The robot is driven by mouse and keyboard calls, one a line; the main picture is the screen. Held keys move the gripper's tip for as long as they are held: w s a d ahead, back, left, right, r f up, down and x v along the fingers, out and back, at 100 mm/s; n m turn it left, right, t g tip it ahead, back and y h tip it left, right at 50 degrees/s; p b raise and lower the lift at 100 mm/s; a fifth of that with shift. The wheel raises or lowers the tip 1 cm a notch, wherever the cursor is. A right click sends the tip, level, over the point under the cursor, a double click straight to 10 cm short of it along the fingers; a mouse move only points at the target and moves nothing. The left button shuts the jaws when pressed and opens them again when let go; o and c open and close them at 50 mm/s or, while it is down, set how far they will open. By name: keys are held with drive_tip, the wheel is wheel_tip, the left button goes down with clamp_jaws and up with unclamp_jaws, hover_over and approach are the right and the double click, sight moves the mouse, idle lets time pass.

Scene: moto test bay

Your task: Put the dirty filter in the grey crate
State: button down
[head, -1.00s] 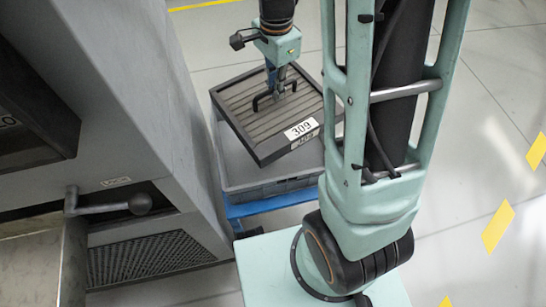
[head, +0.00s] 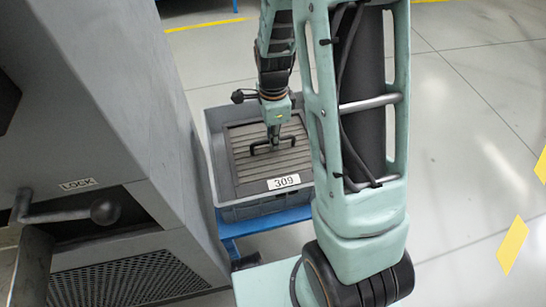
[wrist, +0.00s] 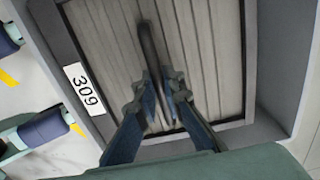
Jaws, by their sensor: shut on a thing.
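The dirty filter (head: 246,168) is a flat, dark-framed panel with grey-brown pleats, a black bar handle and a white 309 label. It lies nearly level within the walls of the grey crate (head: 262,212) in the head view. My gripper (head: 274,140) is above it, shut on the handle. In the wrist view, the fingers of my gripper (wrist: 160,90) close on the handle, with the filter (wrist: 205,45) below and a crate wall (wrist: 270,60) beside it. I cannot tell whether the filter rests on the crate floor, which is hidden under it.
The crate sits on a blue stand (head: 265,222). A grey machine (head: 120,110) with a LOCK label and a lever handle (head: 104,210) stands close on the left. Open floor (head: 460,130) with yellow markings lies to the right.

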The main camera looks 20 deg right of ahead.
sight(273, 154)
drive_tip(key=shift+f+b, duration=0.85)
drive_tip(key=shift+f, duration=2.45)
drive_tip(key=shift+f, duration=0.2)
drive_tip(key=c, duration=2)
unclamp_jaws()
drive_tip(key=shift+c, duration=0.2)
drive_tip(key=shift+r, duration=0.1)
wheel_tip(273, 154, up, 12)
drive_tip(key=p, duration=0.3)
drive_tip(key=shift+r+p, duration=0.1)
drive_tip(key=shift+p, duration=0.25)
drive_tip(key=shift+r, duration=0.1)
